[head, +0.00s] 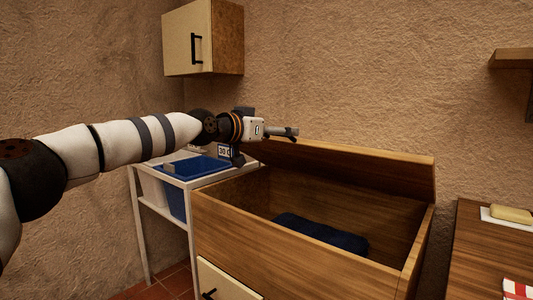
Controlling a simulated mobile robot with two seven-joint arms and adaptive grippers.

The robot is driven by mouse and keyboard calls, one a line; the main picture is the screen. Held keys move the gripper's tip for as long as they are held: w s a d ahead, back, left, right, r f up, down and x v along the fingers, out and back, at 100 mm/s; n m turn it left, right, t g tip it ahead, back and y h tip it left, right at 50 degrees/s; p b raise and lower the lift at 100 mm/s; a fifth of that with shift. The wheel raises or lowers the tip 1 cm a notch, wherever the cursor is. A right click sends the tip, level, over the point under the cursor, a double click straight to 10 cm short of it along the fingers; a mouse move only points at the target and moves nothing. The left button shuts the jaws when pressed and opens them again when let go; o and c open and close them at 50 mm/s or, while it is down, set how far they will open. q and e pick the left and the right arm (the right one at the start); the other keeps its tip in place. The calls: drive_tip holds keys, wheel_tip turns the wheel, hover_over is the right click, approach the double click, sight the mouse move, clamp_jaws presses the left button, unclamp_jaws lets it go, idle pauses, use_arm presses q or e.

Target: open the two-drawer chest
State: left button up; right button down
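The wooden chest (300,262) stands in the lower middle of the head view. Its top lid (375,170) is raised and tilted up at the back, so the inside shows. A dark blue folded thing (320,233) lies on the chest's floor. A pale drawer front (225,282) with a black handle (209,294) shows low on the chest's front; the rest is cut off by the picture's edge. My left gripper (292,132) is at the left end of the lid, pointing right. Whether it touches the lid, and its finger gap, I cannot tell. My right gripper is not in view.
A white side table (143,225) with a blue tray (200,165) stands left of the chest. A wall cabinet (203,38) hangs above. At the right are a wooden surface (480,250) with a soap-like yellow block (511,214), and a wall shelf (512,58).

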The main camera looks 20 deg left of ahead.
use_arm(q)
drive_tip(key=shift+w+d+r, duration=0.1)
drive_tip(key=shift+w+r, duration=0.15)
drive_tip(key=shift+r, duration=0.35)
drive_tip(key=shift+w+d+r, duration=0.1)
drive_tip(key=shift+w+r, duration=0.2)
drive_tip(key=shift+r, duration=0.25)
drive_tip(key=shift+w+d+r, duration=0.1)
drive_tip(key=shift+w+r, duration=0.15)
drive_tip(key=shift+r, duration=0.35)
drive_tip(key=o, duration=1.4)
drive_tip(key=shift+f, duration=0.1)
drive_tip(key=shift+f, duration=0.15)
